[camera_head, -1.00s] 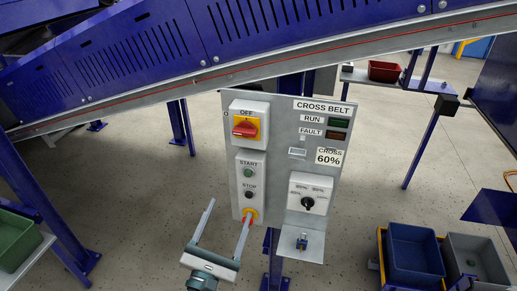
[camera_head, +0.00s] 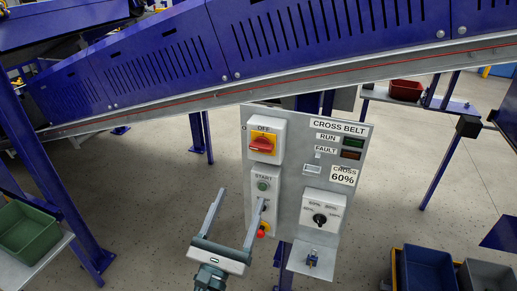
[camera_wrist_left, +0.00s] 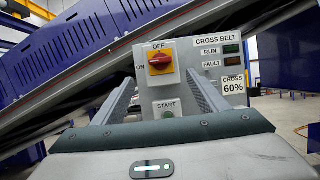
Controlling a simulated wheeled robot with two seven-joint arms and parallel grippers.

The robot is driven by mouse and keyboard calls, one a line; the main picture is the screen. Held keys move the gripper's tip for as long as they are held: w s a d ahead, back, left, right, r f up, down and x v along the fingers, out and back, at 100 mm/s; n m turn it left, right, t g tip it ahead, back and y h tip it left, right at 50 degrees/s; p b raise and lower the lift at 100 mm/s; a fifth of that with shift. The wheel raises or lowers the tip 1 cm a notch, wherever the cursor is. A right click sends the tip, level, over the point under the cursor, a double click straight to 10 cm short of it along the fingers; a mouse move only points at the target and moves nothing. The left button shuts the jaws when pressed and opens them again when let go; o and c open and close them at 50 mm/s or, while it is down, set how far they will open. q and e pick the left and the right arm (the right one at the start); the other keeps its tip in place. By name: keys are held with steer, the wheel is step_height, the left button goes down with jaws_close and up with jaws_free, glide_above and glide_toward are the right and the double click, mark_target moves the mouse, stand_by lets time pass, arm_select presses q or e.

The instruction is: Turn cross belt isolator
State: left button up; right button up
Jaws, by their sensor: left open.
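The cross belt isolator (camera_head: 262,144) is a red rotary handle on a yellow plate, in a grey box at the panel's upper left. Its handle lies about level, tilted slightly, under the word OFF. It also shows in the left wrist view (camera_wrist_left: 160,62), between my fingers, with ON at its left. My left gripper (camera_head: 238,205) is open and empty, below and in front of the isolator, apart from it. Its right finger overlaps the start/stop box (camera_head: 264,185) in the head view and hides part of the stop button. My right gripper is out of view.
The grey control panel (camera_head: 292,195) carries RUN and FAULT lamps, a CROSS 60% label and a black selector knob (camera_head: 319,219). A small shelf with a padlock-like item (camera_head: 312,258) juts out below. The blue conveyor (camera_head: 330,45) runs above. A green bin (camera_head: 27,231) stands left.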

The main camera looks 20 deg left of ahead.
mark_target(260, 149)
arm_select(q)
steer(key=p+x, duration=0.5)
steer(key=x, duration=0.9)
steer(key=shift+r+p, duration=0.15)
steer(key=shift+p, duration=0.25)
steer(key=shift+w+r, duration=0.15)
steer(key=shift+w, duration=0.4)
steer(key=c, duration=1.1)
